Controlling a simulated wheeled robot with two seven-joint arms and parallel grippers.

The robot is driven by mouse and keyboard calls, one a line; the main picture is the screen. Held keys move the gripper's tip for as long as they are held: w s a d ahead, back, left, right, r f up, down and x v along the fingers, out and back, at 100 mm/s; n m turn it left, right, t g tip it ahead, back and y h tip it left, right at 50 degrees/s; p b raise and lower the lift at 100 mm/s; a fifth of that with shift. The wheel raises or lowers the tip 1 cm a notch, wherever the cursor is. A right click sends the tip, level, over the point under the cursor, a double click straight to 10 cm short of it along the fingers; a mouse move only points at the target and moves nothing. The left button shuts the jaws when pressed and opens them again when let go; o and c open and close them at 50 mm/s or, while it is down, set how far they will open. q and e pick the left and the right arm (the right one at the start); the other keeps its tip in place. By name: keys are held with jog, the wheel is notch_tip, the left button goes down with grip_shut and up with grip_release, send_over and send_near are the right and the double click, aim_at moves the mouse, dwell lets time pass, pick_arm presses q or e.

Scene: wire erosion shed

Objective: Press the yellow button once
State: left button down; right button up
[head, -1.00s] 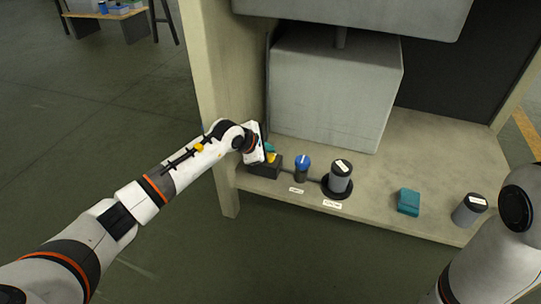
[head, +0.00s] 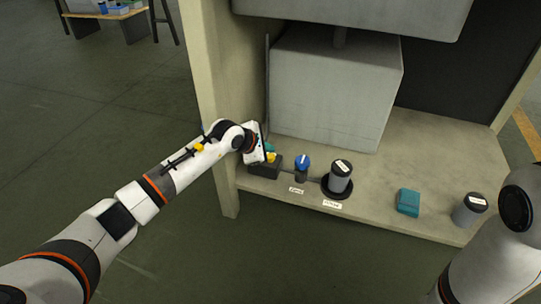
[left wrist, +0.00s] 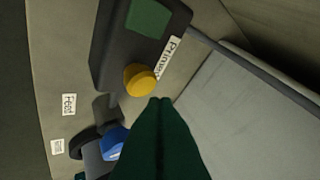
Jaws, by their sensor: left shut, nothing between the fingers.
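The yellow button (head: 271,157) is a round cap on a dark box (head: 262,172) at the left end of the shelf. My left gripper (head: 269,149) is over the box, close to the button. In the left wrist view its dark green fingers (left wrist: 166,102) are together and empty, with their tips just to the lower right of the button. I cannot tell whether they touch it. My right arm shows at the right edge, but its gripper is out of view.
A blue knob (head: 303,162) and a grey cylinder (head: 340,178) on a black base stand right of the box. A teal block (head: 408,202) and another grey cylinder (head: 469,210) lie farther right. A large grey block (head: 330,95) rises behind.

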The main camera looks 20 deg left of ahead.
pick_arm(q)
jog(key=shift+f, duration=0.1)
dwell(0.3)
jog(key=shift+f, duration=0.3)
jog(key=shift+f+b, duration=0.5)
jog(key=shift+f, duration=0.1)
dwell(0.6)
dwell(0.4)
jog(key=shift+r+p, duration=0.85)
jog(key=shift+r, duration=0.1)
